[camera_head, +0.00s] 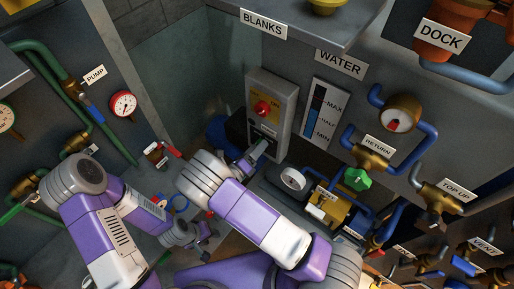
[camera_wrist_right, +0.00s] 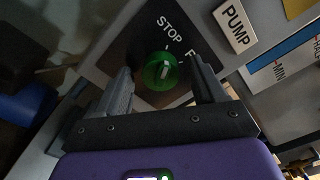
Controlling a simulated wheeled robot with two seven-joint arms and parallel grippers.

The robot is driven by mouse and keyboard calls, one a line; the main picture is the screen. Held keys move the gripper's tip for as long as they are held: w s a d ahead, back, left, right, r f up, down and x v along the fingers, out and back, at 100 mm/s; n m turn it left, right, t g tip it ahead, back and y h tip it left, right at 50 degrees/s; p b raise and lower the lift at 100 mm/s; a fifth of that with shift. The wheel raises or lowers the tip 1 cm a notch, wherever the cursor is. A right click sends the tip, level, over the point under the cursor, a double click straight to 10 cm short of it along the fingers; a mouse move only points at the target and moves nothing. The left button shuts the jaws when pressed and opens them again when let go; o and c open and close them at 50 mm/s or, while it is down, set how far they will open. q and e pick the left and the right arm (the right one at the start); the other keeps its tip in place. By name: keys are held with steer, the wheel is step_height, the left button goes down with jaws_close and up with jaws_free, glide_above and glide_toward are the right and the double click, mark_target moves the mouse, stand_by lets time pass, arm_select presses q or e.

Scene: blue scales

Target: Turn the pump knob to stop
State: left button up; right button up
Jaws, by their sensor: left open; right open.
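A pale mark on the knob runs roughly up and down in the right wrist view. My right gripper (camera_wrist_right: 163,85) is open, with one finger on each side of the knob; I cannot tell whether they touch it. In the head view my right gripper (camera_head: 256,153) is at the lower front of the grey control box (camera_head: 285,88), and the knob is not clearly visible. My left gripper (camera_head: 207,240) is open and empty, low at left of centre.
A red button (camera_head: 263,108) sits on the box above my right gripper. A water gauge (camera_head: 320,113) stands right of the box. A shelf (camera_head: 300,20) overhangs above.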

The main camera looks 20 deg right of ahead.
steer(key=b+v, duration=0.1)
steer(key=v, duration=0.6)
stand_by(0.4)
